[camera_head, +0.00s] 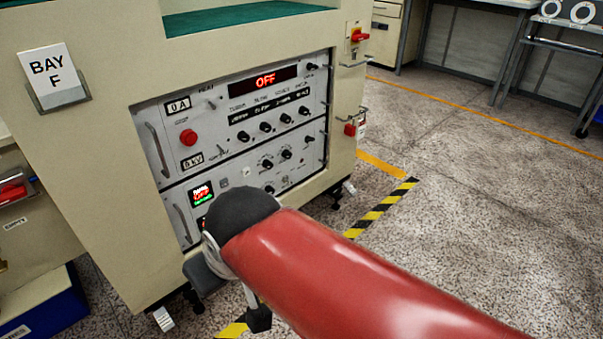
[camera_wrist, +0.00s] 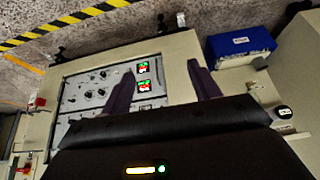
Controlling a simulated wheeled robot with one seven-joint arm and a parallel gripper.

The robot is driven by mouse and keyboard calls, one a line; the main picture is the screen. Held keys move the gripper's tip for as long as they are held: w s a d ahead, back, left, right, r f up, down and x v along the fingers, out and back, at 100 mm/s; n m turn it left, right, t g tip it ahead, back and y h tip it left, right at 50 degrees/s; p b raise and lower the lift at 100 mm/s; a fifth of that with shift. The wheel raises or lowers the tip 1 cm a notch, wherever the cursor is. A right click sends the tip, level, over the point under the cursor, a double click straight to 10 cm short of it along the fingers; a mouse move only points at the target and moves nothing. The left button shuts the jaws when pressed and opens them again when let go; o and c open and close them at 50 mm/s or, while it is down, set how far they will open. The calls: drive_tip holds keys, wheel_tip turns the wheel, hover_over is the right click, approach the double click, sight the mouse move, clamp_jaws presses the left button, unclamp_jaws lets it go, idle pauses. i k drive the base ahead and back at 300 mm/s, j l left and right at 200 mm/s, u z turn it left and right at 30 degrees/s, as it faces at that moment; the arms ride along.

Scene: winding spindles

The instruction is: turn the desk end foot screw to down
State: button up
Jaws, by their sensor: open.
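The cream cabinet (camera_head: 100,215) stands on short dark feet with white tags. One foot (camera_head: 192,301) is at its lower left corner, beside a white tag (camera_head: 163,318). Another foot (camera_head: 336,201) is at the right end. The wrist view also shows the left foot (camera_wrist: 165,27) and the right foot (camera_wrist: 57,56) beyond the panel. I cannot tell which is the desk end, nor how any screw is set. My gripper (camera_wrist: 162,70) is open and empty, its dark fingers in front of the panel and apart from the feet. My red arm hides much of it in the head view.
The instrument panel (camera_head: 250,135) has knobs, handles and an OFF display. A blue box (camera_head: 52,309) sits on the floor left of the cabinet. Striped tape (camera_head: 382,205) marks the floor. Open floor lies to the right, with benches behind.

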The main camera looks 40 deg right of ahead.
sight(337, 193)
drive_tip(key=z, duration=1.65)
drive_tip(key=i+j, duration=0.15)
drive_tip(key=i, duration=0.45)
drive_tip(key=i+j+z, duration=0.15)
drive_tip(key=i, duration=0.45)
